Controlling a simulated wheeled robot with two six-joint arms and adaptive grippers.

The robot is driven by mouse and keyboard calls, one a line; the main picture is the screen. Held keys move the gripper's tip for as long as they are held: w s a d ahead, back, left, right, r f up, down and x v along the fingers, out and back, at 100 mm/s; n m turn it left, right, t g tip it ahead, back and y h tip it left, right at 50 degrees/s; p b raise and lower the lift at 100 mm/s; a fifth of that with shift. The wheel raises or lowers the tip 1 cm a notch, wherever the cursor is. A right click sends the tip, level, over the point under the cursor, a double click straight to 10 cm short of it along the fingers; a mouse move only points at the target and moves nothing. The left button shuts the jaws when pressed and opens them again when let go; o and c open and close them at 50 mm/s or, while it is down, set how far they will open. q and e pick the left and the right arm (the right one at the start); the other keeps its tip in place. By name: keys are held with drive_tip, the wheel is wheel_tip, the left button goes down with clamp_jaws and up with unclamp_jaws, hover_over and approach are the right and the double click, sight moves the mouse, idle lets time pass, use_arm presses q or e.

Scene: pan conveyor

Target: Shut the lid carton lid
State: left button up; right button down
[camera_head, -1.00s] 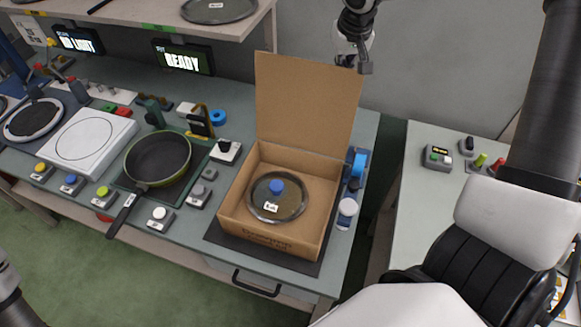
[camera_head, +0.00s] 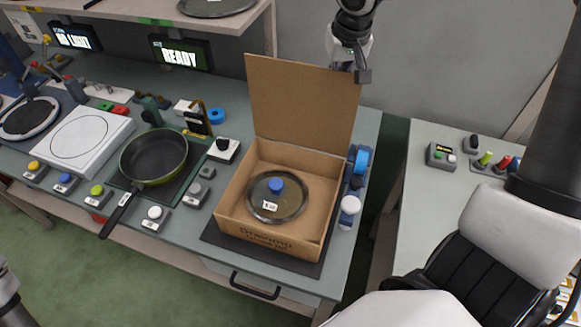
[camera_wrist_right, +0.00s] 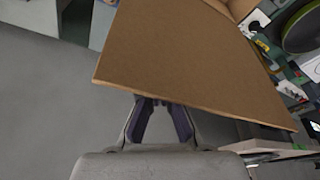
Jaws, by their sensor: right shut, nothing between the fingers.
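The carton (camera_head: 322,222) stands open on a dark mat on the bench, and its brown lid (camera_head: 300,100) is raised at the back, roughly upright. A round glass pan lid (camera_head: 290,207) with a blue knob lies inside the carton. My right gripper (camera_head: 362,76) is shut and empty at the lid's upper right corner; contact cannot be told. In the right wrist view the lid (camera_wrist_right: 190,60) spans the upper middle, and my right gripper's fingers (camera_wrist_right: 155,103) reach its near edge, their tips partly hidden. My left gripper is not in view.
A frying pan (camera_head: 155,155) and white hotplate (camera_head: 85,138) are left of the carton. A blue tape dispenser (camera_head: 361,160) and white-capped jar (camera_head: 349,208) stand close on its right. A shelf (camera_head: 130,22) overhangs the back left. A second table (camera_head: 410,215) is at right.

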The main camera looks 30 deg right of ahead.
drive_tip(key=s+a, duration=0.7)
drive_tip(key=a, duration=0.2)
drive_tip(key=shift+s+a+p, duration=0.2)
drive_tip(key=shift+s+p, duration=0.1)
drive_tip(key=shift+p, duration=0.1)
idle(0.9)
idle(0.9)
drive_tip(key=p+v, duration=0.2)
drive_tip(key=w+p+v, duration=0.1)
drive_tip(key=p+v, duration=0.2)
drive_tip(key=p, duration=0.1)
drive_tip(key=shift+d+r, duration=0.2)
drive_tip(key=shift+r, duration=0.35)
drive_tip(key=shift+w, duration=0.1)
